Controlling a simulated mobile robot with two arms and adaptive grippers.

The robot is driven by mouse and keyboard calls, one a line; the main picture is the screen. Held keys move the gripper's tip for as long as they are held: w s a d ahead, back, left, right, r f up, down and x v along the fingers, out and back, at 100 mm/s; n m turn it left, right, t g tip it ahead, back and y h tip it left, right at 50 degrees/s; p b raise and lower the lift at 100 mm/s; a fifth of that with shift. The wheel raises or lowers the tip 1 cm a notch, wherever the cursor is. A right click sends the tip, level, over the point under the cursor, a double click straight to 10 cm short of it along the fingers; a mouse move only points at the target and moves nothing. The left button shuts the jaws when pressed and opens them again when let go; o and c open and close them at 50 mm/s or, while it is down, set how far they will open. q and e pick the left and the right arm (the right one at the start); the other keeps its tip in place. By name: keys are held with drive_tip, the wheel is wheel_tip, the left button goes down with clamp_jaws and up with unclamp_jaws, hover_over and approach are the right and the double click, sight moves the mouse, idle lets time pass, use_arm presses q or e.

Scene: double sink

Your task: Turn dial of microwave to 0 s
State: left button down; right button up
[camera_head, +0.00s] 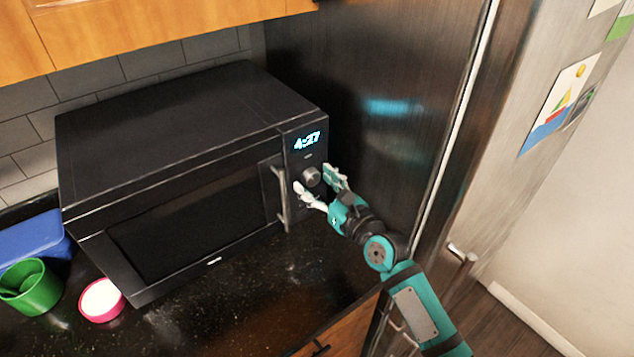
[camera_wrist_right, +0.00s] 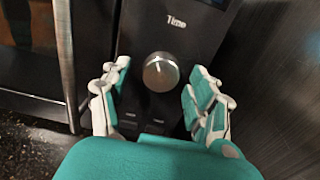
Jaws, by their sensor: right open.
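The black microwave (camera_head: 190,170) stands on the counter, and its display (camera_head: 307,141) reads 4:27. Its round silver dial (camera_head: 311,176) sits below the display. In the right wrist view the dial (camera_wrist_right: 161,72) shows under the word "Time". My right gripper (camera_head: 320,180) is open in front of the control panel, its fingers on either side of the dial. In the right wrist view the fingers of the right gripper (camera_wrist_right: 158,90) are spread left and right of the dial, with visible gaps. My left gripper is not in view.
The microwave's vertical door handle (camera_head: 281,195) is just left of my right gripper. A dark metal fridge (camera_head: 380,90) stands close on the right. A green cup (camera_head: 30,287), a pink-rimmed bowl (camera_head: 101,299) and a blue item (camera_head: 35,238) are at the counter's left.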

drive_tip(key=c, duration=1.1)
drive_tip(key=shift+c, duration=0.2)
